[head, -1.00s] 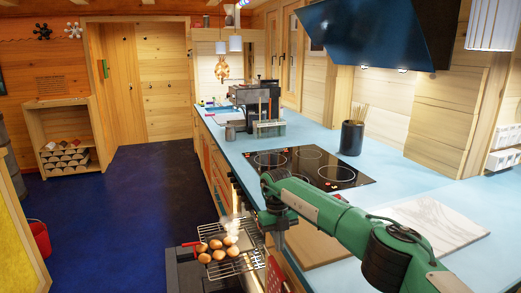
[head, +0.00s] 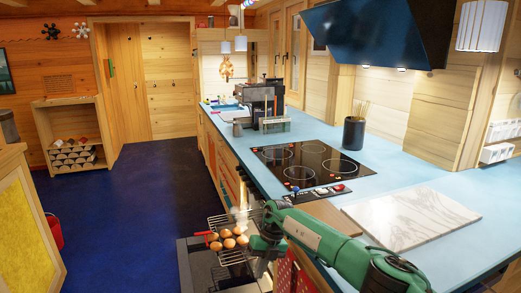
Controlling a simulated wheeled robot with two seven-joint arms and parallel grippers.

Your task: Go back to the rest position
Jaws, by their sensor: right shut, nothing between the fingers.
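My right arm (head: 335,245), green with dark joints, comes in from the lower right in the head view. Its gripper (head: 260,268) points down at the front of the counter, just right of the oven rack. It is shut and empty, and its fingertips are hard to make out. My left gripper is not in view.
Several brown rolls (head: 228,239) lie on a wire rack (head: 230,258) sticking out of the open oven, low in front of the counter (head: 420,165). The hob (head: 310,165) and a marble board (head: 412,219) are on the counter. The dark blue floor (head: 135,215) at left is clear.

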